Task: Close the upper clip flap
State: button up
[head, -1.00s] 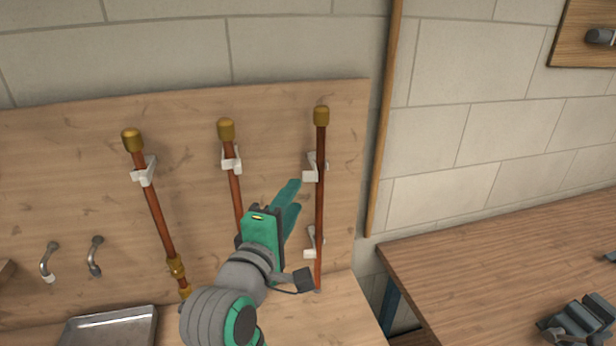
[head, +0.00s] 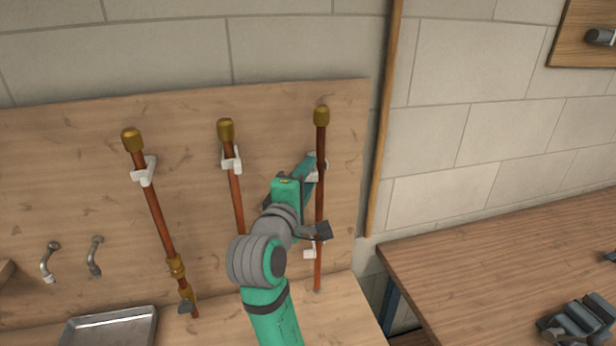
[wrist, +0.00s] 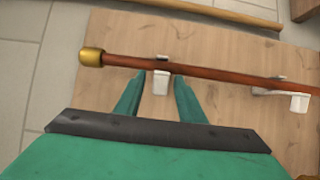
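My gripper (wrist: 160,76) is open, with one finger on each side of the flap and a narrow gap on both sides. In the head view my gripper (head: 311,165) is at upper clip height. The lower clip (head: 309,251) also has its flap out.
Two more capped pipes with white clips, the middle one (head: 235,190) and the left one (head: 158,215), are on the board to the left. A metal tray (head: 110,328) lies below left. A wooden table (head: 480,260) stands at right.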

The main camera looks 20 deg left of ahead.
grip_shut()
jog(key=shift+d, duration=0.1)
jog(key=n+y, duration=0.2)
jog(key=y, duration=0.1)
jog(key=d+n+g+y, duration=0.1)
jog(key=n+y, duration=0.1)
jog(key=shift+w+d+y, duration=0.1)
jog(key=shift+d+y, duration=0.1)
jog(key=shift+y, duration=0.2)
jog(key=n+g+y, duration=0.1)
jog(key=y, duration=0.1)
jog(key=n+g+y, duration=0.1)
jog(key=n+y, duration=0.1)
jog(key=d+n+g+y, duration=0.1)
jog(key=g+y, duration=0.1)
jog(key=shift+w+d, duration=0.1)
jog(key=shift+w, duration=0.2)
jog(key=w+n+g+y, duration=0.1)
jog(key=n+g, duration=0.3)
jog(key=g, duration=0.1)
jog(key=w+n+g+y, duration=0.1)
jog(key=n+g+y, duration=0.1)
jog(key=g, duration=0.3)
jog(key=d+n+g+y, duration=0.1)
jog(key=n+g+y, duration=0.1)
jog(key=n+g, duration=0.3)
jog(key=shift+w+d+n+g, duration=0.1)
jog(key=shift+w+n+g, duration=0.25)
jog(key=shift+g, duration=0.55)
